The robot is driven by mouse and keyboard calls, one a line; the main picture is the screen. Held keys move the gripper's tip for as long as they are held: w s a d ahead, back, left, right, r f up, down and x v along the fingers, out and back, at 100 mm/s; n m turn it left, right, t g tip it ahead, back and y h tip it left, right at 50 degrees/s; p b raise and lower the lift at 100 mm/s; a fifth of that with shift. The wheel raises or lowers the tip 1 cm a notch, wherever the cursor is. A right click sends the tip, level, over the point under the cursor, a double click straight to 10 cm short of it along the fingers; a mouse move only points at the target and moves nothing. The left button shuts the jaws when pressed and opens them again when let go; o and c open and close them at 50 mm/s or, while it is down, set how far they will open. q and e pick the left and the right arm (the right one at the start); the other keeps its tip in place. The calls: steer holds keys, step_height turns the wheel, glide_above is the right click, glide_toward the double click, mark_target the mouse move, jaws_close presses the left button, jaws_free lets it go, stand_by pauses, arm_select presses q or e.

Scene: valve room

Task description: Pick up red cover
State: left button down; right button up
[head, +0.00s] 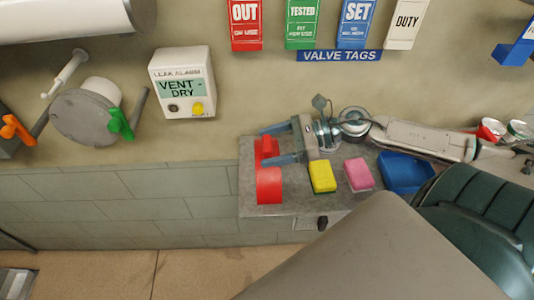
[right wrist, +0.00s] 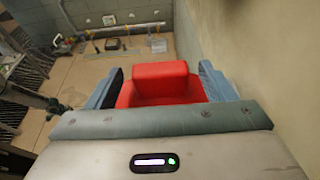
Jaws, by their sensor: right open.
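The red cover (head: 268,186) lies at the left end of the grey bench top. It has a wide lower part and a raised block. My right gripper (head: 265,146) reaches in from the right, its two blue-grey fingers open on either side of the cover's far part. In the right wrist view the red cover (right wrist: 160,88) stands between the open fingers (right wrist: 160,70), with the right finger close to its side. I cannot tell whether either finger touches it. My left gripper does not show.
A yellow sponge (head: 322,177), a pink sponge (head: 358,174) and a blue tray (head: 405,172) sit on the bench (head: 290,200), right of the cover. The wall behind carries a leak alarm box (head: 183,83) and valve tags (head: 340,56). Red and pale cans (head: 490,130) stand far right.

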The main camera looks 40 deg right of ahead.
steer(key=shift+w+a+f+b, duration=0.2)
steer(key=shift+w+a+b, duration=0.1)
steer(key=shift+a, duration=0.2)
steer(key=c, duration=1.2)
steer(key=shift+r, duration=0.15)
